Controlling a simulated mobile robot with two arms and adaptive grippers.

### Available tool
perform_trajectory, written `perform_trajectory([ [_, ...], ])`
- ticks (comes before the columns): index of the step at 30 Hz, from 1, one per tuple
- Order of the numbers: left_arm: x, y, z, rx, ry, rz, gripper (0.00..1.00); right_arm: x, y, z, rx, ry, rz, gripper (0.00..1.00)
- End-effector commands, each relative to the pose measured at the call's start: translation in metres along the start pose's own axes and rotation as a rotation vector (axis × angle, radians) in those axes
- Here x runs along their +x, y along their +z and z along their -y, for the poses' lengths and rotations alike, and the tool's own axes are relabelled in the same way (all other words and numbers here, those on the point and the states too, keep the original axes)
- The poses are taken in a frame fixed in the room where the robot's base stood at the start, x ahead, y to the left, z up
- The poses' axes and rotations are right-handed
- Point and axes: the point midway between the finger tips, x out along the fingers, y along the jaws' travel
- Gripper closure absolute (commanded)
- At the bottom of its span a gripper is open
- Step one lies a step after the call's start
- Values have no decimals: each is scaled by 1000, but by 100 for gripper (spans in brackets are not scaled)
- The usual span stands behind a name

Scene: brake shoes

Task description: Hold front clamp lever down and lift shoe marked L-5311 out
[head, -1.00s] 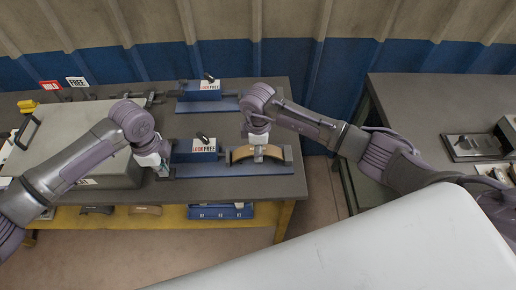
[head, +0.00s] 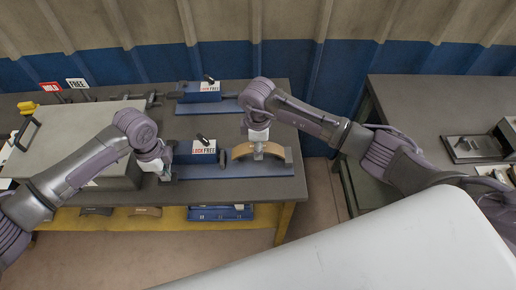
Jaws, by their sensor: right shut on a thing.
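The front clamp fixture has a long blue base (head: 225,188) and a blue block with a LOCK/FREE label (head: 204,151). A small black handle (head: 203,141) sits on top of the block. My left gripper (head: 166,173) is at the fixture's left end, pointing down; its fingers are too small to read. My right gripper (head: 258,154) is shut on the tan curved brake shoe (head: 242,152) at the fixture's right part, from above. The shoe is over the base, close to the right end stop. I cannot read any marking on it.
A second blue fixture (head: 225,105) with a LOCK/FREE label stands behind. A grey box (head: 75,130) and HOLD and FREE signs (head: 77,84) are at the left. Shoes and a blue bin (head: 220,212) lie on the yellow lower shelf. Another table (head: 430,100) stands right, across a gap.

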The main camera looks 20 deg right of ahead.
Motion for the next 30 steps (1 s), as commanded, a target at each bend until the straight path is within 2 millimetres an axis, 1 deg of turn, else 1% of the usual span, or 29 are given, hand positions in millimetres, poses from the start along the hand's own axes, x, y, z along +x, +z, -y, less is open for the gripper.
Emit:
perform_trajectory([
  [1,2,-1,-2,1,6,-1,100,-4,0,-1,0,3,-3,100],
  [21,3,-1,-2,1,6,0,100,-43,0,-1,1,3,-2,100],
  [30,3,0,-2,1,6,0,100,-47,0,-1,1,2,-1,100],
])
